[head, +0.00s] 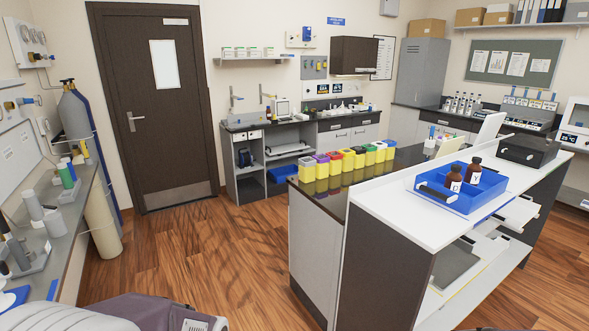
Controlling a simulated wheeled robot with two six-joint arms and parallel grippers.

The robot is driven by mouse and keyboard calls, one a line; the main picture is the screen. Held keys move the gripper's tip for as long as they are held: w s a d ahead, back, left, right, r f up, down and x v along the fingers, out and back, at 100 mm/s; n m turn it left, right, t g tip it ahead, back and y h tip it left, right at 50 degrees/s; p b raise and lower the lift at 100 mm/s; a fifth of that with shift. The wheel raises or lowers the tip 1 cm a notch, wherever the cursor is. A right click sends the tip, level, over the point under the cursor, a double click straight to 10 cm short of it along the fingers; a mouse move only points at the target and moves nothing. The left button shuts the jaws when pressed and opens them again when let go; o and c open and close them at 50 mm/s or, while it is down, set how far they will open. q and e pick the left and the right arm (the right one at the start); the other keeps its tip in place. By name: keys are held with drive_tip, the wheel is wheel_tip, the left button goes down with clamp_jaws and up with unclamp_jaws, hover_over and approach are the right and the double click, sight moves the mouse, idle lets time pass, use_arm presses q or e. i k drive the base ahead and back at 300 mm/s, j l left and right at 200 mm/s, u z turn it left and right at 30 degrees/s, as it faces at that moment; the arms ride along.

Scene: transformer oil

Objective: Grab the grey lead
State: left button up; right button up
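I cannot make out a grey lead anywhere in the head view. Neither of my grippers shows in it. A row of small yellow containers (321,170) with differently coloured tops stands on the dark bench top. A blue divided tray (455,202) stands on the white raised shelf at the right. It holds two brown bottles (453,179) with white labels and a dark, long object (437,193) in its front left part. Grey cylinders (54,224) stand on the left bench, too small to tell exactly what they are.
The island bench (345,257) fills the right middle. A closed dark door (152,110) and gas cylinders (75,112) are at the left. A sink counter (300,125) and grey cabinet (420,75) line the back wall. The wooden floor (205,245) between left bench and island is clear.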

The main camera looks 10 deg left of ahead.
sight(253, 126)
drive_tip(key=i+j+u, duration=0.55)
drive_tip(key=i+u, duration=0.2)
drive_tip(key=i, duration=0.15)
drive_tip(key=i+u, duration=0.4)
drive_tip(key=i, duration=0.8)
drive_tip(key=i+j+z, duration=0.1)
drive_tip(key=i, duration=0.7)
drive_tip(key=i+j, duration=0.15)
drive_tip(key=i, duration=0.65)
drive_tip(key=i+j+z, duration=0.15)
drive_tip(key=i+z, duration=0.3)
drive_tip(key=i+j+z, duration=0.4)
drive_tip(key=i, duration=0.25)
drive_tip(key=i+j+z, duration=0.8)
drive_tip(key=i+j, duration=0.3)
drive_tip(key=i+j+z, duration=0.2)
drive_tip(key=i+j, duration=0.2)
drive_tip(key=i+j+z, duration=0.4)
drive_tip(key=i+j, duration=0.15)
drive_tip(key=j, duration=0.35)
drive_tip(key=i+j+z, duration=0.15)
drive_tip(key=j, duration=0.35)
drive_tip(key=i+j+z, duration=0.2)
drive_tip(key=j, duration=0.35)
drive_tip(key=i+j+z, duration=0.2)
drive_tip(key=j, duration=0.4)
